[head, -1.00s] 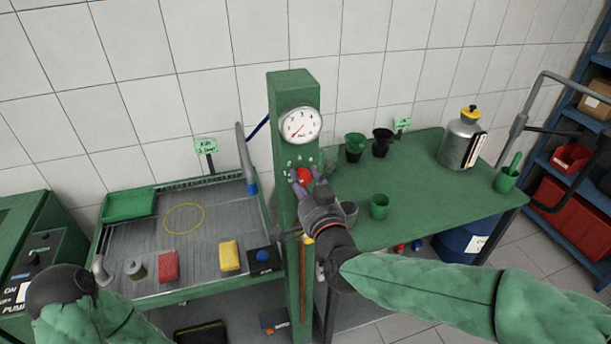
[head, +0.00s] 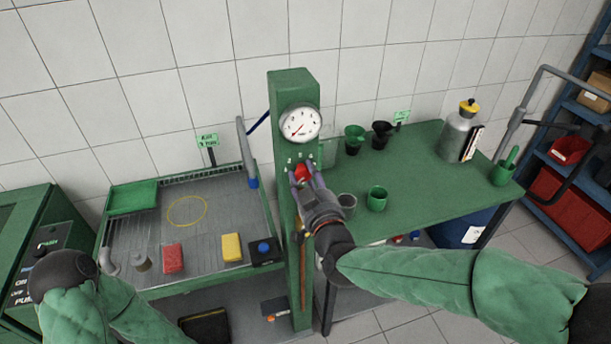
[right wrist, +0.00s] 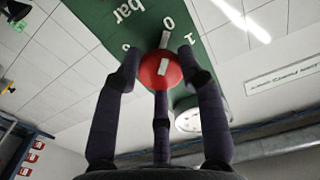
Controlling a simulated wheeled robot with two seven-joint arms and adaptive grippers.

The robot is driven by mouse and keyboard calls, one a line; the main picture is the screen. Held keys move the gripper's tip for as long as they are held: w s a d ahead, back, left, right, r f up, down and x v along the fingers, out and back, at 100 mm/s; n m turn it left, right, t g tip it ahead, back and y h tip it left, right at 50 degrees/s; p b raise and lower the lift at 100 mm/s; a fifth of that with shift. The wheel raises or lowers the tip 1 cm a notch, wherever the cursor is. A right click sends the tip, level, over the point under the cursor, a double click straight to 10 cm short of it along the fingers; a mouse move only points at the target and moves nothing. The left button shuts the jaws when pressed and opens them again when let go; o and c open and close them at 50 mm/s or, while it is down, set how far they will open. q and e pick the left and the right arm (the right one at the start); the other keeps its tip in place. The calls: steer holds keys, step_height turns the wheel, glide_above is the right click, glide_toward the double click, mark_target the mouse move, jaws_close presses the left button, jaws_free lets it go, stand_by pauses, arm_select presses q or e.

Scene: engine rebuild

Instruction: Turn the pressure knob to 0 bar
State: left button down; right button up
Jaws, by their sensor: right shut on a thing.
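The red pressure knob (head: 303,171) is on the green column (head: 293,88), below a round white gauge (head: 300,124). The gauge needle points to the lower left. My right gripper (head: 305,175) is shut on the knob, its dark fingers around it. In the right wrist view the fingers surround the red knob (right wrist: 160,72). The white mark on the knob points roughly at the tick by the printed 0. "bar" and a 1 are printed to either side. The dark joint of my left arm shows at the lower left, but its gripper fingers do not.
A green workbench (head: 420,190) to the right holds funnels, cups and a metal can (head: 459,135). A draining tray (head: 205,185) to the left holds a red sponge (head: 173,258), a yellow sponge (head: 232,247) and a green bin (head: 133,196). Blue shelves stand far right.

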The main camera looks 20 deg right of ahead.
steer(key=shift+f, duration=0.1)
stand_by(0.3)
steer(key=o, duration=1.1)
steer(key=shift+o, duration=0.2)
steer(key=shift+s, duration=0.1)
steer(key=s, duration=1.2)
steer(key=shift+d, duration=0.2)
